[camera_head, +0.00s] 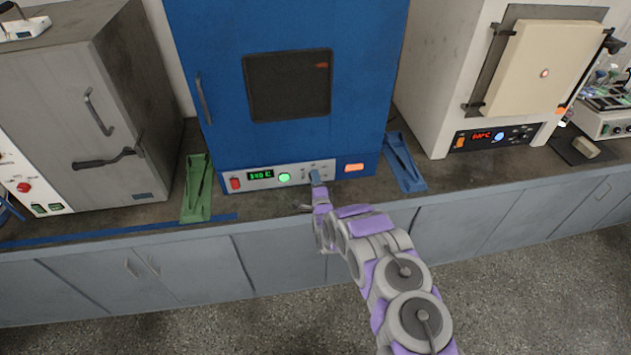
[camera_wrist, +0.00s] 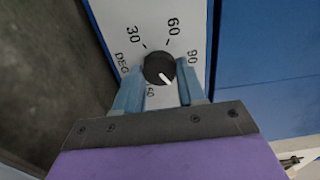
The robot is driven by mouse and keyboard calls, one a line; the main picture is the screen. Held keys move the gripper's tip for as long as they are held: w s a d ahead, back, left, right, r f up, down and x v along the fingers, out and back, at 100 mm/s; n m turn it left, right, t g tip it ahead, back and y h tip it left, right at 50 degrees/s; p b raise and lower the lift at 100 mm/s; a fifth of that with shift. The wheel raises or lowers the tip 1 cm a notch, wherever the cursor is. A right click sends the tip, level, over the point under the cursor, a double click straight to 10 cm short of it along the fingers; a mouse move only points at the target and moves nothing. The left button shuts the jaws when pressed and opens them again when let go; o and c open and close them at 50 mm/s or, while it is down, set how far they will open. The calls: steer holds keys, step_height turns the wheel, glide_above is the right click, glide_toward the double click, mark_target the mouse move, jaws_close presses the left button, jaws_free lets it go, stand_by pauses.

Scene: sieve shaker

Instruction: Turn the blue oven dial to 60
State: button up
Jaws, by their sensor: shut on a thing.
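The blue oven (camera_head: 290,130) stands on the bench with a pale control panel along its bottom. Its black dial (camera_wrist: 159,67) shows in the wrist view, with marks 30, 60 and 90 printed around it. The dial's white pointer line points to the lower right of the picture, away from the 60 mark (camera_wrist: 173,26). My gripper (camera_wrist: 160,75) has one blue finger on each side of the dial and is shut on it. In the head view my gripper (camera_head: 316,178) is at the panel and covers the dial.
A green tray (camera_head: 197,188) lies left of the oven and a blue tray (camera_head: 404,162) right of it. A grey oven (camera_head: 75,110) and a white furnace (camera_head: 455,70) stand on either side. The panel also has a red switch, a green display and a lit green button.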

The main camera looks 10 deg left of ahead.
steer(key=shift+s+a+f+n, duration=0.15)
steer(key=shift+n, duration=0.45)
steer(key=n, duration=0.4)
steer(key=shift+n, duration=0.4)
steer(key=n, duration=0.6)
steer(key=shift+s+f, duration=0.1)
steer(key=shift+f, duration=0.1)
steer(key=n+b, duration=0.1)
steer(key=n, duration=0.4)
steer(key=shift+f+n, duration=0.15)
steer(key=shift+n, duration=0.25)
steer(key=n+b, duration=0.1)
steer(key=n, duration=0.4)
steer(key=shift+n, duration=0.4)
steer(key=o, duration=0.6)
steer(key=shift+o, duration=1)
steer(key=shift+f, duration=0.1)
steer(key=shift+o, duration=1.3)
steer(key=shift+w+r, duration=0.2)
steer(key=shift+r, duration=0.2)
